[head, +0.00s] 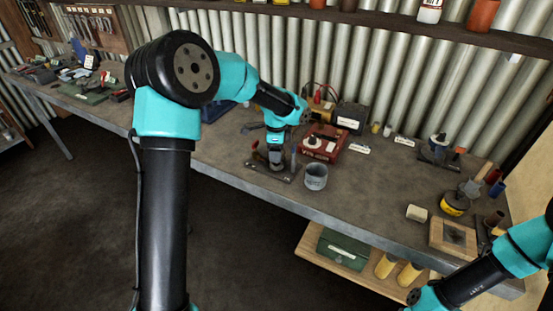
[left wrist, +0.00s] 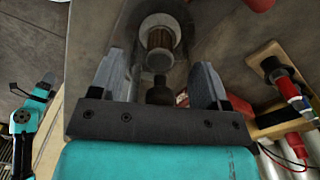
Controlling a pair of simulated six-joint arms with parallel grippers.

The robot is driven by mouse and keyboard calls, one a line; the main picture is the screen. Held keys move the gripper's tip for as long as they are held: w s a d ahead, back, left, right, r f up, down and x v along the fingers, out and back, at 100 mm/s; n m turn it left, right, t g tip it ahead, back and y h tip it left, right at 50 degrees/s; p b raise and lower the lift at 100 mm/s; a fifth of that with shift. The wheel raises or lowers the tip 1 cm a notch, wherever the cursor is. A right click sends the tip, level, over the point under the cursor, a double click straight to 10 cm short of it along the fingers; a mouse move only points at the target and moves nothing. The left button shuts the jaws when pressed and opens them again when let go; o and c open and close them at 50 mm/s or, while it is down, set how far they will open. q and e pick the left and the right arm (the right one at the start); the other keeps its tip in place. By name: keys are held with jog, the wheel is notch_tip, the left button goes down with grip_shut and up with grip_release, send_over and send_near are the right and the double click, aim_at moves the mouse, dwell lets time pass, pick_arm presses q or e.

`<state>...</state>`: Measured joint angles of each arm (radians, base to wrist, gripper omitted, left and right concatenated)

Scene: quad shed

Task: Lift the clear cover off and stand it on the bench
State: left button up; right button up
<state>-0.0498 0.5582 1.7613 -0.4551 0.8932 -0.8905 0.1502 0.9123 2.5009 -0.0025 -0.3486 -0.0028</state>
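My left gripper (head: 275,160) is low over the bench, above a dark flat base (head: 288,180). In the left wrist view, its two grey fingers (left wrist: 160,75) stand apart on either side of a dark knob (left wrist: 158,95), with gaps beside the knob. A see-through cover (left wrist: 180,72) shows faintly between and beyond the fingers. A brown ribbed part with a pale ring (left wrist: 158,36) shows through it. In the head view my gripper hides most of the cover. The bench (head: 365,195) is grey.
A grey cup-like cylinder (head: 316,177) stands close to the right of my left gripper. A red box (head: 321,143) and a black-and-yellow device (head: 350,118) stand behind. A wooden box (head: 453,238) stands at right. The bench right of the grey cylinder has free room.

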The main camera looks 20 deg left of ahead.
pick_arm(q)
jog(key=c, duration=0.4)
jog(key=shift+r, duration=0.1)
